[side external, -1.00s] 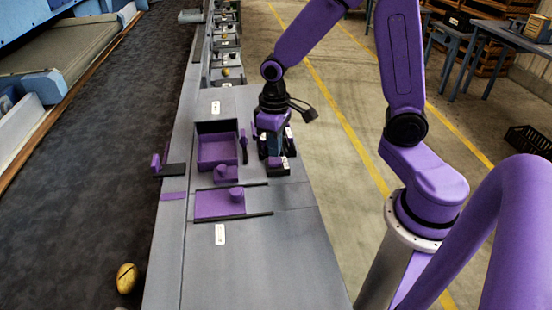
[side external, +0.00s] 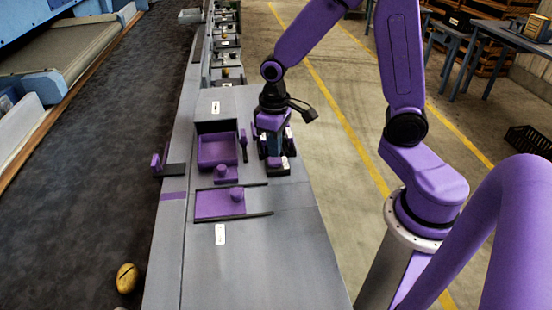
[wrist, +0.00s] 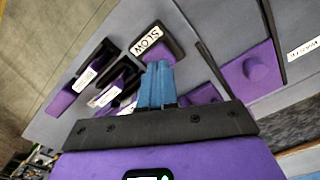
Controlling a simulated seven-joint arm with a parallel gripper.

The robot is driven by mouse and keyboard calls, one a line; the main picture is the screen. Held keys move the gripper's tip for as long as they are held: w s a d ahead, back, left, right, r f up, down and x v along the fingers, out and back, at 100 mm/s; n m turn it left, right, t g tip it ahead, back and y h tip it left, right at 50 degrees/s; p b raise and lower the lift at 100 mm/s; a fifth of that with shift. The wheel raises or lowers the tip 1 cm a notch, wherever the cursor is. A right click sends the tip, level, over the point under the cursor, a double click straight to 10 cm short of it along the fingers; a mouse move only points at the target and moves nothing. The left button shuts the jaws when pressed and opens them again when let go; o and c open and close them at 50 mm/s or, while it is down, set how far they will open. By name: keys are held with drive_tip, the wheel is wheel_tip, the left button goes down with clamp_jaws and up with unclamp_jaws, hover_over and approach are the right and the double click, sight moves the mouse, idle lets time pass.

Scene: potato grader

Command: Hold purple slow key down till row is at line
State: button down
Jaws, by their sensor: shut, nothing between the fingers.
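My gripper (wrist: 158,68) is shut and empty, with its blue fingertips pointing down at the purple key beside the "SLOW" label (wrist: 145,40). The fingertips overlap the purple slow key (wrist: 160,52) in the wrist view. They look to be on or just over it; I cannot tell whether it is pressed down. In the side view my gripper (side external: 273,153) is over the dark key block at the right of the grey counter. I cannot make out a row there.
A purple open box (side external: 217,150) and a purple plate with a knob (side external: 220,204) are left of my gripper. Several compartments (side external: 226,60) line the far counter. The near counter (side external: 260,270) is clear.

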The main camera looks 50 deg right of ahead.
sight(275, 160)
drive_tip(key=shift+f, duration=1.1)
idle(1.6)
drive_tip(key=shift+r, duration=3.55)
drive_tip(key=s+a+r+n, duration=0.1)
drive_tip(key=s+n, duration=0.3)
drive_tip(key=s, duration=0.6)
drive_tip(key=s+a+r+n, duration=0.1)
drive_tip(key=s+n, duration=0.4)
drive_tip(key=s, duration=0.5)
drive_tip(key=shift+a+n, duration=0.3)
drive_tip(key=shift+a, duration=0.45)
